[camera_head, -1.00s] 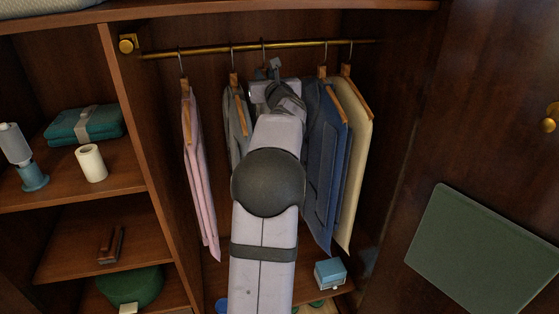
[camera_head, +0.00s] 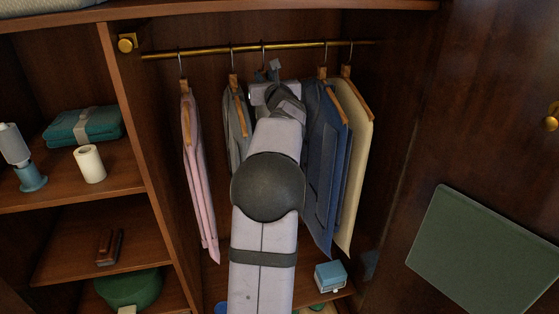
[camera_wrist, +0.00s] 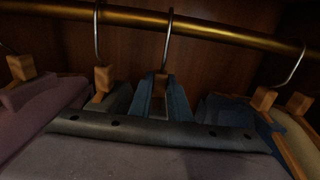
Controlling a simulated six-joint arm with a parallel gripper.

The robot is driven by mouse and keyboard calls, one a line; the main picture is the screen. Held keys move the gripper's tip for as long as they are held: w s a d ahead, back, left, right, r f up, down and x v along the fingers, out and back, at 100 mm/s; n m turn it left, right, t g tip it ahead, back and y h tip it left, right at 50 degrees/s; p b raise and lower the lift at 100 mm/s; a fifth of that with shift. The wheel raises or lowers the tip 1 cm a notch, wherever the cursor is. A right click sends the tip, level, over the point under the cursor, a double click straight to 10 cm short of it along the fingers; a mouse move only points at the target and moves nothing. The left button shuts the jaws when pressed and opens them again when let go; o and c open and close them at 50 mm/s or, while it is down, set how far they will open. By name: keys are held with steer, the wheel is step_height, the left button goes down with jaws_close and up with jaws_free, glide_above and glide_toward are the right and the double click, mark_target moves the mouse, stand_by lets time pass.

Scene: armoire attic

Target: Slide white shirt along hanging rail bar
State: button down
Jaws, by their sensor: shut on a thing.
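My gripper (camera_head: 268,72) is up near the brass hanging rail (camera_head: 215,50), in the middle of the hanging clothes. In the wrist view its two blue-grey fingers (camera_wrist: 161,96) are shut on the wooden neck of a hanger (camera_wrist: 160,80), whose metal hook goes over the rail. My arm hides whatever hangs from this hanger, so I cannot tell whether it is the white shirt. A cream garment (camera_head: 355,150) hangs at the far right end of the row, beside a blue one.
A pink garment (camera_head: 200,180) hangs at the left and a grey one (camera_head: 234,120) is close left of my gripper. A blue garment (camera_head: 325,165) is close on the right. The rail is bare between the pink and grey hangers. A blue box (camera_head: 330,275) stands below.

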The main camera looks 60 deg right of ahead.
steer(key=shift+r, duration=0.1)
steer(key=c, duration=1.6)
jaws_free()
steer(key=shift+o, duration=0.2)
steer(key=shift+f, duration=0.2)
steer(key=shift+r+b+v, duration=0.1)
steer(key=shift+b+v, duration=0.95)
steer(key=shift+v, duration=0.8)
steer(key=shift+r+b+v, duration=0.15)
steer(key=shift+b+v, duration=0.85)
steer(key=shift+v, duration=0.85)
